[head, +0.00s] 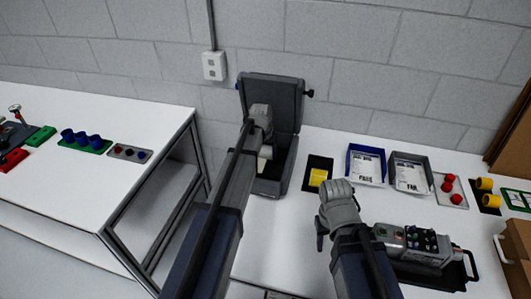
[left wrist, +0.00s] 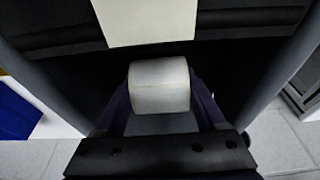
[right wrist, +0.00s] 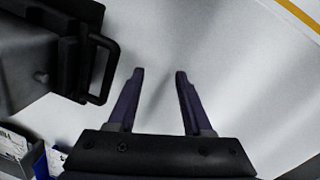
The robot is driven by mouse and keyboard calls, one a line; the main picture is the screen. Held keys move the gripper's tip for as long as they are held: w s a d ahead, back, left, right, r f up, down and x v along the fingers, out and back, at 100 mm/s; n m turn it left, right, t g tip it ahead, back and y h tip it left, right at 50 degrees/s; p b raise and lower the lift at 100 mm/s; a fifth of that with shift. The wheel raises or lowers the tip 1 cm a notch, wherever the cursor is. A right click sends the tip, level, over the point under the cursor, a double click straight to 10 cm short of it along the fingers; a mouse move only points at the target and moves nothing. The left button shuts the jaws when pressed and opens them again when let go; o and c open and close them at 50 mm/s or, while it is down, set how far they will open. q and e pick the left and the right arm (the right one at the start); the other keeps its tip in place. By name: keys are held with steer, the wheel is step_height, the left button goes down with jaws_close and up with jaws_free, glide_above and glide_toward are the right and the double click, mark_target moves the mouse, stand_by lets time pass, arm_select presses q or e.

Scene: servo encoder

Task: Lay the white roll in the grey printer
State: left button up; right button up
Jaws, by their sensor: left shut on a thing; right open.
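The grey printer (head: 273,97) stands at the back left of the right-hand table with its lid raised. My left gripper (left wrist: 160,95) reaches into the open printer and is shut on the white roll (left wrist: 160,85), one finger at each end. The roll lies crosswise between the fingers, above the dark interior. In the head view, my left arm hides most of it, and I cannot tell whether it touches the printer. A cream patch (left wrist: 143,20) shows beyond the roll. My right gripper (right wrist: 157,73) is open and empty over the white table.
A black mat with a yellow block (head: 318,177) lies right of the printer. A blue-rimmed tray (head: 366,148) and a grey tray (head: 411,157) hold papers. A device with knobs (head: 412,241) stands right of my right arm. Another white table (head: 70,205) is at left, across a gap.

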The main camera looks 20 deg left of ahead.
arm_select(q)
steer(key=o, duration=1.4)
steer(key=shift+r, duration=0.2)
arm_select(e)
steer(key=shift+r, duration=0.2)
arm_select(q)
steer(key=p+v, duration=0.7)
steer(key=shift+s+r+p, duration=0.15)
steer(key=shift+r+p, duration=0.1)
steer(key=shift+p, duration=0.1)
arm_select(e)
step_height(320, 180, up, 7)
arm_select(q)
steer(key=shift+f, duration=0.1)
